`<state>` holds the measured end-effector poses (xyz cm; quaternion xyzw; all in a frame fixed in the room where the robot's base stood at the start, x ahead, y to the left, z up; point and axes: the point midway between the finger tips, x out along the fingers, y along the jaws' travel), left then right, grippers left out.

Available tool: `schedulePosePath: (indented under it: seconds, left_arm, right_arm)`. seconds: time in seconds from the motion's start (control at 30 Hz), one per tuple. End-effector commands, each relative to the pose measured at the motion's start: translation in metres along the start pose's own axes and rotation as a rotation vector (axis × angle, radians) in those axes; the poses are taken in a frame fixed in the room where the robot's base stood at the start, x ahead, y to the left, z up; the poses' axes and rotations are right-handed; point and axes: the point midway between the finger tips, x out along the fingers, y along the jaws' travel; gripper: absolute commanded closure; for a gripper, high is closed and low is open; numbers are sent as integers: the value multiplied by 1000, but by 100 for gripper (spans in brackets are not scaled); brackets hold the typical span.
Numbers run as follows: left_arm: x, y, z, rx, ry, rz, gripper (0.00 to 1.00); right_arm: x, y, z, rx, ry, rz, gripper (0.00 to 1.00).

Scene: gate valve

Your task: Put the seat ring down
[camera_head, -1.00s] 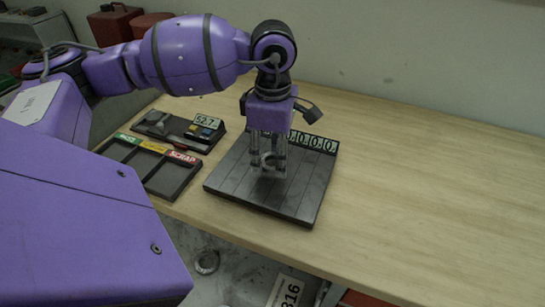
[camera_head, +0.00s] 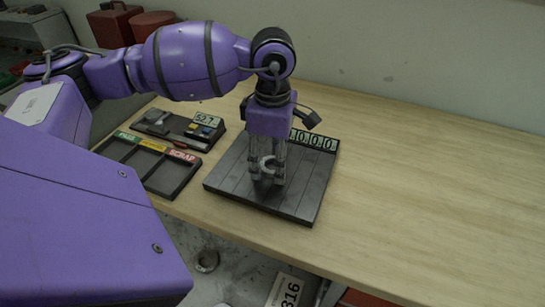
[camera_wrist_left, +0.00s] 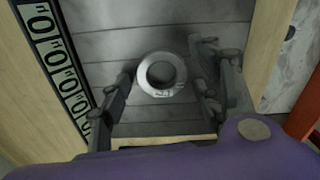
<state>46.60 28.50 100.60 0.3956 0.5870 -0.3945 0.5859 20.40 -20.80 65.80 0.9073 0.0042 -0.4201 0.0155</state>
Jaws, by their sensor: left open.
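The seat ring (camera_wrist_left: 161,74) is a small grey metal ring. In the left wrist view it appears to lie flat on the dark slatted plate (camera_wrist_left: 110,45), between my open fingers with a gap on each side. In the head view the ring (camera_head: 267,165) shows partly behind the fingers, over the middle of the plate (camera_head: 300,205). My left gripper (camera_head: 267,180) points down at the plate, open, with its fingers on either side of the ring. It also shows in the left wrist view (camera_wrist_left: 163,92). My right gripper is not in view.
A row of number displays (camera_head: 315,140) runs along the plate's back edge. To the left are a sorting tray (camera_head: 168,180) with green, yellow and red labels, and a small gauge stand (camera_head: 175,128). The table's right side (camera_head: 430,190) is clear.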

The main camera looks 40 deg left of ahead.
Motion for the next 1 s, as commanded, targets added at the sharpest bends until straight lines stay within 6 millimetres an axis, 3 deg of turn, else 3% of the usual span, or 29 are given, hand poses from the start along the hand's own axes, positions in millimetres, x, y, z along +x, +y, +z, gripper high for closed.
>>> schedulePosePath:
  seconds: [0.17,0.6,0.77,1.0]
  left_arm:
    - [-23,2,1,0,-2,6,42]
    - [-109,1,1,0,-2,3,42]
    - [-122,1,0,0,-1,2,42]
    - [-124,0,0,0,-1,0,42]
  right_arm:
    - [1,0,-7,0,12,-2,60]
    - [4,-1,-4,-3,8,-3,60]
    - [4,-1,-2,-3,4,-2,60]
    - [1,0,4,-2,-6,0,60]
